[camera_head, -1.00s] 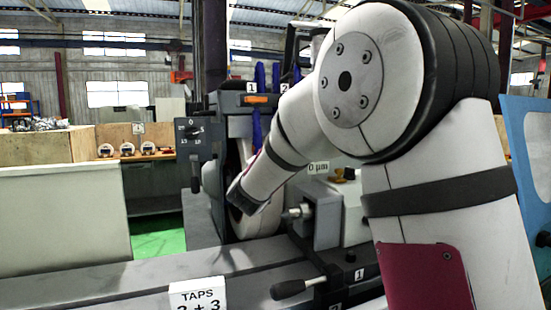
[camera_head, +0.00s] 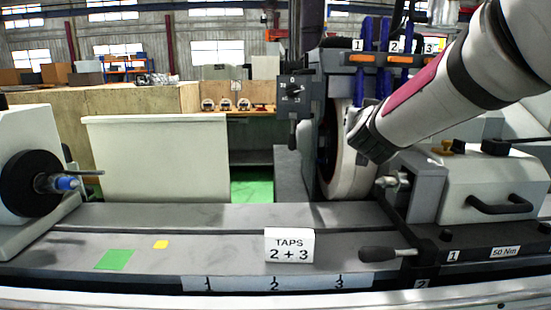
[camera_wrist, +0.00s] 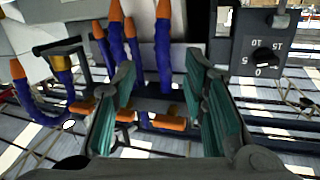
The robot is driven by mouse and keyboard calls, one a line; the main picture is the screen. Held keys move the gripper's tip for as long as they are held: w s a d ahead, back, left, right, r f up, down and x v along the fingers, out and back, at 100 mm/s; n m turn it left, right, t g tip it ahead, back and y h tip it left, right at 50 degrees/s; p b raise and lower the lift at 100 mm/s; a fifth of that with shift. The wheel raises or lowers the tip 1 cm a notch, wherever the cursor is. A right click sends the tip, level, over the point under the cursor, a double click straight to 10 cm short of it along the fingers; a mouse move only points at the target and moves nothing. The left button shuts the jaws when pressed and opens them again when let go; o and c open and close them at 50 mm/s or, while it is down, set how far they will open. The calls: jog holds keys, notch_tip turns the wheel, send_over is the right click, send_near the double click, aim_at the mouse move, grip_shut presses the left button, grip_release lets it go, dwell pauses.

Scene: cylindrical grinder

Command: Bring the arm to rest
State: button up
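My arm (camera_head: 450,90) reaches in from the upper right of the head view, its dark end (camera_head: 370,135) in front of the grinding wheel (camera_head: 350,180). My gripper's fingers cannot be made out there. In the wrist view my gripper (camera_wrist: 160,70) shows two green-padded fingers held wide apart with nothing clasped between them. Blue hoses with orange tips (camera_wrist: 162,45) and orange tap handles (camera_wrist: 165,122) lie beyond and between the fingers. Whether the fingers touch any hose cannot be told.
A dial box (camera_head: 292,95) stands left of the wheel and also shows in the wrist view (camera_wrist: 265,60). A TAPS 2 + 3 sign (camera_head: 289,245) stands on the grey bed (camera_head: 190,255). A black-knobbed lever (camera_head: 380,254) and grey tailstock housing (camera_head: 500,185) lie at right. The left bed is mostly clear.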

jog(key=s+a+f+n+g+y+p, duration=0.1)
jog(key=s+a+f+g+y, duration=0.15)
jog(key=s, duration=0.65)
jog(key=s+a+f+n+g+y+p, duration=0.1)
jog(key=s+a+f+n+g+y, duration=0.15)
jog(key=s, duration=0.65)
jog(key=s+a+f+n+g+y+p, duration=0.1)
jog(key=s+a+f+g, duration=0.15)
jog(key=s, duration=0.65)
jog(key=s+d+f+g, duration=0.2)
jog(key=s, duration=0.6)
jog(key=s+d+f+g+h+p, duration=0.1)
jog(key=s+d+f+g, duration=0.1)
jog(key=s, duration=0.6)
jog(key=shift+s+f+g, duration=0.3)
jog(key=shift+f+g, duration=0.15)
